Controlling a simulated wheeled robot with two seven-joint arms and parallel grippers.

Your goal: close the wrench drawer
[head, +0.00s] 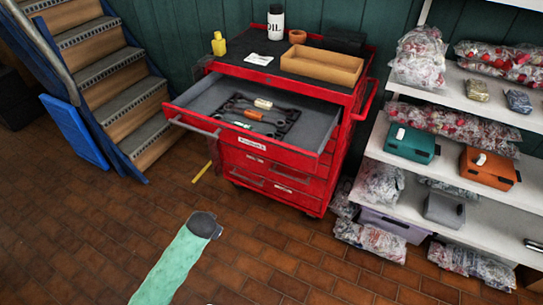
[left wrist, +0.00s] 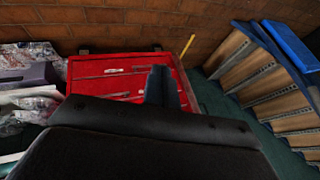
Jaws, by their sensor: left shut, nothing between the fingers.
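The red tool cabinet (head: 276,168) stands against the wall. Its top drawer, the wrench drawer (head: 195,126), is pulled out, with its handle bar facing the front left. Several dark wrenches (head: 262,122) lie in a dark insert inside, with a cream and an orange piece among them. My left arm comes up from the bottom of the head view, and its dark end (head: 205,226) is over the floor, apart from the drawer. In the left wrist view my left gripper (left wrist: 162,86) is shut and empty, in front of the cabinet's red drawer fronts (left wrist: 115,75). My right gripper is not in view.
On the cabinet top are an open cardboard tray (head: 322,66), an oil bottle (head: 276,22) and a yellow bottle (head: 219,44). Shelves (head: 470,190) with bags and boxes stand right. Stairs (head: 105,75) rise left. A yellow strip (head: 201,172) shows before the cabinet. Brick floor in front is clear.

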